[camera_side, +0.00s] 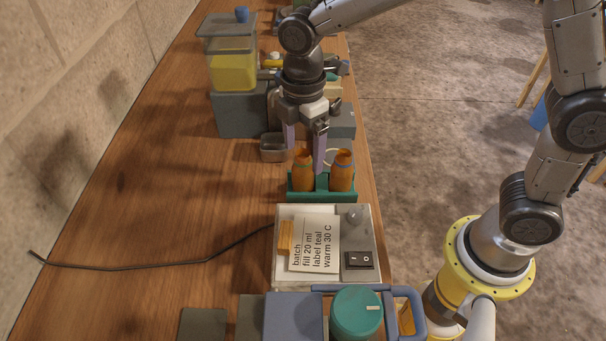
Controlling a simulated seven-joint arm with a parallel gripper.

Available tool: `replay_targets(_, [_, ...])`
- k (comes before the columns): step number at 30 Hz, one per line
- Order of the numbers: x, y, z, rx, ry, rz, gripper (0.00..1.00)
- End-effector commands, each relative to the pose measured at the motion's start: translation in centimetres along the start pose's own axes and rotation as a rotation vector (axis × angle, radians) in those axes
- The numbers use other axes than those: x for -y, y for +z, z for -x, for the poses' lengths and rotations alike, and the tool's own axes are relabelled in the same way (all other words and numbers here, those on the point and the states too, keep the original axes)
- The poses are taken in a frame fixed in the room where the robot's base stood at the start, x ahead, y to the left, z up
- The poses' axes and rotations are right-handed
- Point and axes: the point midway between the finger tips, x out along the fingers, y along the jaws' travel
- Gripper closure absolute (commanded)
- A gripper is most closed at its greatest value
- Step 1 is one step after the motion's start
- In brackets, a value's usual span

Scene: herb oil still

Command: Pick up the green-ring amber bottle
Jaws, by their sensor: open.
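Two amber bottles stand upright, side by side, in a teal rack (322,196). The left amber bottle (303,177) appears to carry the green ring near its shoulder. The right amber bottle (342,178) has a blue ring. My gripper (304,160) points down with its fingers apart, one on each side of the green-ring bottle's upper part in this view. The bottle hides part of the fingers, and I cannot tell whether they touch it or stand behind it.
Behind the rack are a small metal cup (273,148), a grey block and a tank of yellow liquid (233,72). The table's left side is mostly clear, with a black cable (150,266).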

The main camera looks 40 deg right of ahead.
Motion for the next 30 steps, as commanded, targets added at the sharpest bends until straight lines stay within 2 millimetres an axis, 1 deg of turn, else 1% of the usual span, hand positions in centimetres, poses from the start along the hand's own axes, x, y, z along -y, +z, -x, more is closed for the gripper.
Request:
replay_targets(1, [0.3,-0.1,-0.8,0.002,-0.003,0.002,0.1])
replay_targets(4, [0.7,-0.4,-2.2,0.002,-0.004,0.001,0.1])
replay_targets(6, [0.6,-0.4,-3.2,0.002,-0.004,-0.001,0.1])
replay_targets(9, [0.6,-0.4,-4.1,0.001,-0.002,-0.001,0.1])
replay_targets(12, [0.6,-0.5,-4.4,0.0,0.0,-0.001,0.1])
replay_targets(17, [0.6,-0.5,-4.4,0.0,0.0,-0.001,0.1])
replay_targets(18, [0.6,-0.5,-4.4,0.0,0.0,-0.001,0.12])
replay_targets(23, [0.5,-0.5,-4.4,0.0,0.0,0.0,0.41])
replay_targets(24, [0.5,-0.5,-4.4,0.0,0.0,0.0,0.48])
replay_targets(29, [0.5,-0.5,-4.4,0.0,0.0,0.0,0.77])
replay_targets(30, [0.5,-0.5,-4.4,0.0,0.0,-0.001,0.84])
